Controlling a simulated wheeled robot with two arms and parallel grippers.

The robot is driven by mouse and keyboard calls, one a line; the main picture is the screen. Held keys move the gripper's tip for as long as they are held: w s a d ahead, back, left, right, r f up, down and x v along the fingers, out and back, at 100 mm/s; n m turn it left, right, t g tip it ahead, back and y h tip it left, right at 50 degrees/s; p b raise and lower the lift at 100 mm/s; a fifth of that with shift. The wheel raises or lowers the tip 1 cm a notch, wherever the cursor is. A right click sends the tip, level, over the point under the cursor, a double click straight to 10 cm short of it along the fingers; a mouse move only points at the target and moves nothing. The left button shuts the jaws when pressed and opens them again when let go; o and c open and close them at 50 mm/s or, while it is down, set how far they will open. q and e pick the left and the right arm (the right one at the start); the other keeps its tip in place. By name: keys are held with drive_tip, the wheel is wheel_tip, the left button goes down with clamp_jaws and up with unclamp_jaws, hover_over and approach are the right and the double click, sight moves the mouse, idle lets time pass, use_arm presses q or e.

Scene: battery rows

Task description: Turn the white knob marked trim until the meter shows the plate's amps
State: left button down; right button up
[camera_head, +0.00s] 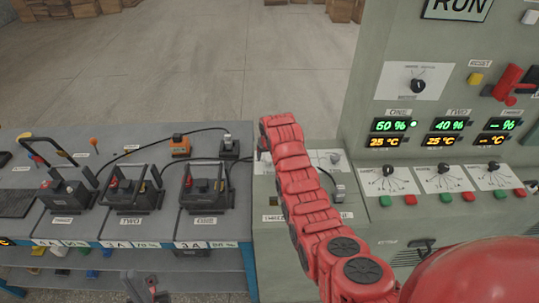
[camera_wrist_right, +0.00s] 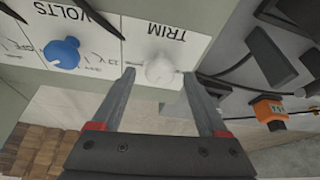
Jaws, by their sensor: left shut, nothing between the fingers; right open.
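The white knob (camera_wrist_right: 160,69) sits on a white panel by the word TRIM in the right wrist view. My right gripper (camera_wrist_right: 159,76) is open, with one finger on either side of the knob's lower part. I cannot tell whether the fingers touch it. In the head view my red right arm reaches over the grey box (camera_head: 262,186) and hides the knob and the gripper. Plates (camera_head: 193,246) with amp values line the bench's front edge, one reading 3 A. No amps meter reading is visible. My left gripper (camera_head: 150,289) is low at the bottom edge, shut and empty.
A blue knob (camera_wrist_right: 62,53) marked VOLTS is beside the white one. Several black batteries (camera_head: 205,186) stand on the bench, with an orange device (camera_head: 180,146) and cables behind. A cabinet with green percent displays (camera_head: 390,125) and dials rises at the right.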

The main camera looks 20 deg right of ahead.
drive_tip(key=shift+w+f, duration=0.1)
drive_tip(key=shift+f, duration=0.2)
clamp_jaws()
drive_tip(key=n+b, duration=0.1)
drive_tip(key=b, duration=0.1)
drive_tip(key=n+y+b, duration=0.1)
drive_tip(key=b, duration=0.1)
drive_tip(key=shift+d+f+n, duration=0.2)
drive_tip(key=shift+f+n, duration=0.2)
drive_tip(key=shift+r+n+b, duration=0.3)
drive_tip(key=shift+n+b, duration=0.2)
drive_tip(key=shift+b, duration=0.15)
drive_tip(key=shift+r, duration=0.15)
